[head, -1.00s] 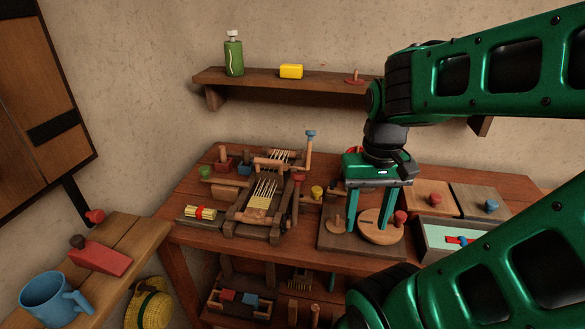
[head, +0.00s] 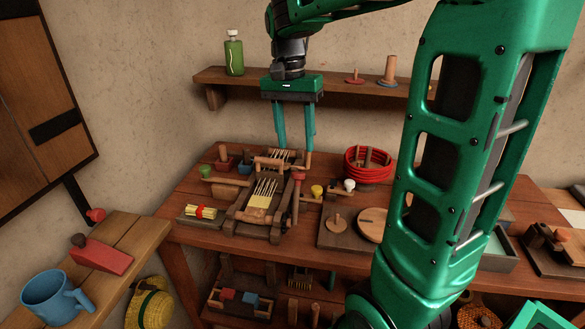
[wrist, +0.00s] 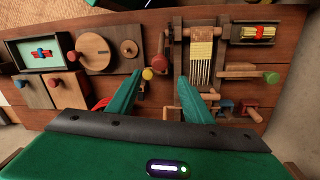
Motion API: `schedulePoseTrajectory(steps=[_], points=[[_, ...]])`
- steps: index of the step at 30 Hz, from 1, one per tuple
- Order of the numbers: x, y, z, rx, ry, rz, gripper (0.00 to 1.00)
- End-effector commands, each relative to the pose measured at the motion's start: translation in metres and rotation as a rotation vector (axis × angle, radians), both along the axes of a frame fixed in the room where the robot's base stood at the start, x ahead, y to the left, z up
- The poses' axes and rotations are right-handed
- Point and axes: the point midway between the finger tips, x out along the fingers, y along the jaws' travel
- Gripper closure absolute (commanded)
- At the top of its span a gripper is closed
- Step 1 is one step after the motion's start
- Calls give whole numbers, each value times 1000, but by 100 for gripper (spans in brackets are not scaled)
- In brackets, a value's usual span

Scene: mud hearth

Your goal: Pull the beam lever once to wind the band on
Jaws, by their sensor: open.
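A small wooden band loom (head: 232,226) stands on the table, with pale warp threads (head: 264,188) and a yellow woven band (head: 257,215). I cannot tell which is the beam lever. My gripper (head: 294,147) is open, pointing down above the loom's back end. In the wrist view its fingers (wrist: 160,92) are apart, with nothing clearly held.
A red coil on pegs (head: 368,165) stands right of the loom. A board with a round wooden disc (head: 372,224) is in front of it. A banded yellow bundle (head: 201,212) lies left. A wall shelf (head: 340,83) with a green bottle (head: 234,53) is behind my gripper.

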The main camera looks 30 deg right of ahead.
Motion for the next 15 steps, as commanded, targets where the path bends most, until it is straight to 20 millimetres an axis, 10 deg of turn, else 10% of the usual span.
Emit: schedulePoseTrajectory(steps=[15], points=[[-7, -3, -77, 1, 2, 3, 54]])
